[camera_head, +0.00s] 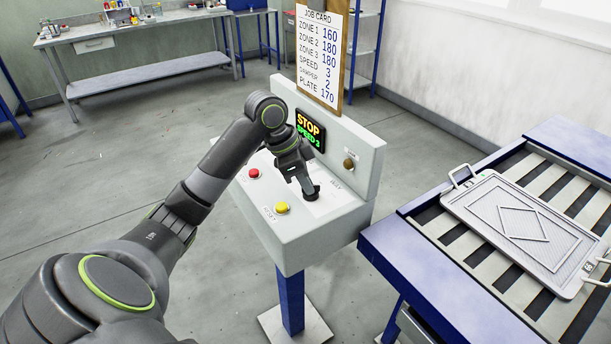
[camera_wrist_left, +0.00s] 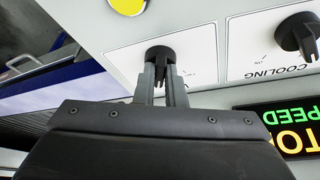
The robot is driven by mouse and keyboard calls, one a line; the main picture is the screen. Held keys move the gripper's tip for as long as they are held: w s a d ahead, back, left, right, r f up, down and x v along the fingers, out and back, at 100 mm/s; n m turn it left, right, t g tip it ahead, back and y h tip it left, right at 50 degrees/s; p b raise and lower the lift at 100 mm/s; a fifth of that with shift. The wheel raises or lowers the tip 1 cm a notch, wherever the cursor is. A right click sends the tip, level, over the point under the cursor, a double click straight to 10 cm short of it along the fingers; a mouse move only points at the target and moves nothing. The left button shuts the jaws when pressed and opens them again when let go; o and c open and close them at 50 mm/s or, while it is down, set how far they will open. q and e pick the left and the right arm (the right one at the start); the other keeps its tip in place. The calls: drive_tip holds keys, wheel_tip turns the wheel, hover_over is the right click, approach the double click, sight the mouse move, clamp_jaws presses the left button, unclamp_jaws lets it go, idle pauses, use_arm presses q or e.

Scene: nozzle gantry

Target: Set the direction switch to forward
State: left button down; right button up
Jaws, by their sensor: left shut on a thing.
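My left gripper (camera_head: 306,186) reaches down onto the sloped top of a grey console (camera_head: 300,236). In the left wrist view its two fingers (camera_wrist_left: 162,72) are shut on a black rotary knob (camera_wrist_left: 159,53) on a white label plate. The fingers hide part of the knob and its lettering, so I cannot read its setting or confirm it is the direction switch. A second black knob (camera_wrist_left: 297,34), on a plate marked COOLING, stands beside it, untouched. The console's display (camera_head: 309,131) reads STOP and SPEED 3. My right gripper is not in view.
A red button (camera_head: 254,173) and a yellow button (camera_head: 282,208) sit on the console top. A brass-coloured knob (camera_head: 349,163) is on the upright panel. A job card (camera_head: 320,50) stands behind it. A slatted table (camera_head: 430,280) with a metal plate (camera_head: 525,228) is at right.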

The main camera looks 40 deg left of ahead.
use_arm(q)
drive_tip(key=n+y+p, duration=0.1)
drive_tip(key=n+p, duration=0.2)
drive_tip(key=p, duration=0.1)
drive_tip(key=n+t+y+p, duration=0.1)
drive_tip(key=n+p, duration=0.2)
drive_tip(key=p, duration=0.2)
drive_tip(key=d+n+y+p, duration=0.1)
drive_tip(key=n+p, duration=0.2)
drive_tip(key=p, duration=0.2)
drive_tip(key=shift+s+r+n, duration=0.2)
drive_tip(key=shift+r+n, duration=0.1)
drive_tip(key=shift+w+f+n+t+y+p, duration=0.15)
drive_tip(key=shift+n+t+y+p, duration=0.2)
drive_tip(key=shift+n+p, duration=0.55)
drive_tip(key=c, duration=1.5)
unclamp_jaws()
drive_tip(key=shift+f, duration=0.1)
drive_tip(key=shift+p, duration=0.3)
